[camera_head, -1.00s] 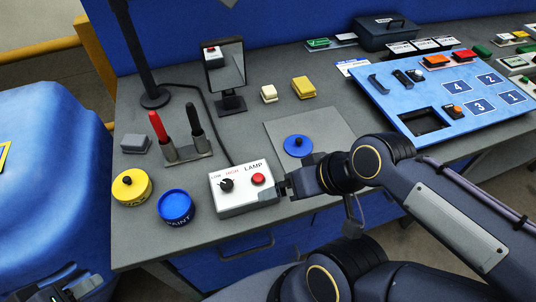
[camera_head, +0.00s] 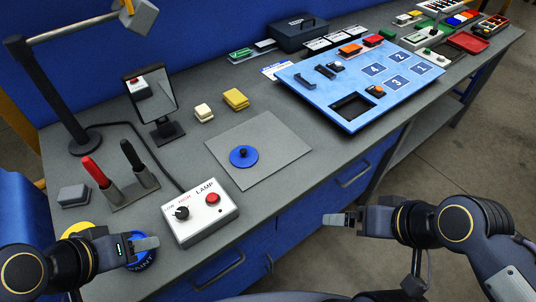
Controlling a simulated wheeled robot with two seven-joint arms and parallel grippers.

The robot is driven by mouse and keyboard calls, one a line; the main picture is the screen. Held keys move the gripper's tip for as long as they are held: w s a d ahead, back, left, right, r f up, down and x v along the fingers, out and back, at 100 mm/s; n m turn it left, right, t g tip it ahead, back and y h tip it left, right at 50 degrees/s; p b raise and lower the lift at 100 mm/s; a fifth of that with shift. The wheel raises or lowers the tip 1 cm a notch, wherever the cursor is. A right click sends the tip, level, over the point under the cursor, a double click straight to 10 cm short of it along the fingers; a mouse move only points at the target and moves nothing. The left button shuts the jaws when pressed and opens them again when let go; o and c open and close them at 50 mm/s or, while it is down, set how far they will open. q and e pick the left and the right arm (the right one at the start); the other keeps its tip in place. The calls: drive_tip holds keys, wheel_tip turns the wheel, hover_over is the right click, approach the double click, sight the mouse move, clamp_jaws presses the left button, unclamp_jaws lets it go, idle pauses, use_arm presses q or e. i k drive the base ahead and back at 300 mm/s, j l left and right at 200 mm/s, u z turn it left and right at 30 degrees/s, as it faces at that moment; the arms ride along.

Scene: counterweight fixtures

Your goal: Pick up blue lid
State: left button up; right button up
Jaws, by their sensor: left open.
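The blue lid (camera_head: 239,160), a flat disc with a black knob, lies on the grey square mat (camera_head: 283,150) on the workbench. A blue paint can (camera_head: 143,264) stands near the bench's front left, partly hidden by my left gripper. My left gripper (camera_head: 147,243) is open over the can's near side in the picture, well to the lower left of the lid. My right gripper (camera_head: 337,219) is in front of the bench edge, to the lower right of the lid and apart from it. Its jaws show edge-on, so their opening is unclear.
A white lamp control box (camera_head: 200,217) stands between the can and the mat. A yellow-topped can (camera_head: 77,229) is partly hidden behind my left arm. A tool holder (camera_head: 136,189), a mirror (camera_head: 150,95) and a blue panel (camera_head: 362,82) surround the mat.

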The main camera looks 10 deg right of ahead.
sight(242, 156)
drive_tip(key=k+j+u, duration=0.1)
drive_tip(key=u, duration=0.4)
drive_tip(key=j+u, duration=0.35)
drive_tip(key=u, duration=0.15)
